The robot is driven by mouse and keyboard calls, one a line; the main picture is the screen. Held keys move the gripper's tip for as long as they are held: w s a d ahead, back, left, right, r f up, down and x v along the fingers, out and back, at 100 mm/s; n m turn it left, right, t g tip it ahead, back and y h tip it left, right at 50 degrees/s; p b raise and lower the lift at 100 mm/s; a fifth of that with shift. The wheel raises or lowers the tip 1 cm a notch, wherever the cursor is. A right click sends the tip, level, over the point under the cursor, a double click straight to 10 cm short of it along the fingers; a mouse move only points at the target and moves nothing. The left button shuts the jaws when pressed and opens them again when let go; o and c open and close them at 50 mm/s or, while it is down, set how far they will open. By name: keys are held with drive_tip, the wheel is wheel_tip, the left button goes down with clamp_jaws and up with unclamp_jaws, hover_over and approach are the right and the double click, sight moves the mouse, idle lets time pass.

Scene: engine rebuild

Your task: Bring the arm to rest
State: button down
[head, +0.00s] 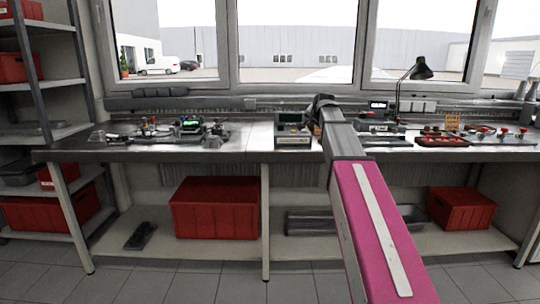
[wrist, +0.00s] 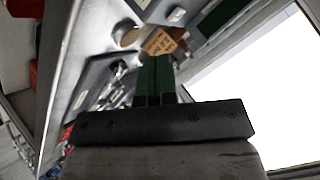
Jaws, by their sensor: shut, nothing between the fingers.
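My gripper (wrist: 155,62) shows in the wrist view as two green fingers side by side, shut with nothing between them. It points over the workbench (head: 235,145), which looks tilted in that view. In the head view my pink and grey arm reaches up from the bottom right to the bench's middle. The gripper itself cannot be made out there, behind the arm's dark far end. In the wrist view an orange-brown block (wrist: 160,42) appears just past the fingertips; I cannot tell its distance from them.
A desk lamp (head: 420,70) stands at the back right of the bench. A red tray (head: 440,141) and small parts lie on the right, a cluttered fixture (head: 190,128) on the left. Red bins (head: 215,207) sit on the lower shelf. Shelving (head: 45,80) stands at far left.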

drive_tip(key=s+f+n+g, duration=0.1)
drive_tip(key=s+f+g, duration=0.1)
drive_tip(key=s+f, duration=0.5)
drive_tip(key=s+f+n+g, duration=0.1)
drive_tip(key=s+f, duration=0.1)
drive_tip(key=f, duration=0.9)
drive_tip(key=s+f+n+g, duration=0.2)
drive_tip(key=s+f, duration=0.3)
drive_tip(key=f, duration=0.4)
drive_tip(key=s+f+n+g, duration=0.3)
drive_tip(key=s+f+g, duration=0.2)
drive_tip(key=s+f, duration=1.4)
drive_tip(key=s, duration=0.3)
drive_tip(key=shift+s+a+f+n+h, duration=0.2)
drive_tip(key=shift+a+f+n+h, duration=0.1)
drive_tip(key=shift+f+h, duration=0.1)
